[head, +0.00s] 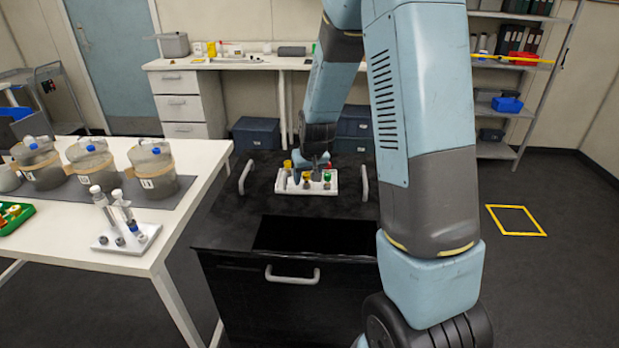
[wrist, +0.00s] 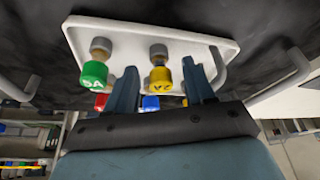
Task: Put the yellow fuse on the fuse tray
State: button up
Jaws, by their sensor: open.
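The white fuse tray (head: 318,188) stands on the black cabinet, and it shows at the top of the wrist view (wrist: 200,48). A yellow-capped fuse (wrist: 161,80), marked 2A, stands in it. A second yellow cap (head: 287,164) shows at the tray's back left in the head view; I cannot tell if it sits in the tray. A green fuse (wrist: 94,74), marked 5A, stands beside the 2A fuse, with red (wrist: 101,101) and blue (wrist: 150,103) caps behind. Contact cannot be told.
Handles (head: 245,177) stand on both sides of the cabinet top, with a dark opening (head: 315,236) in front. The white table (head: 95,235) at left holds jars (head: 152,168), a small white rack (head: 127,238) and a green tray (head: 14,220).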

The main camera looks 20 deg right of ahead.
jog(key=v, duration=1.3)
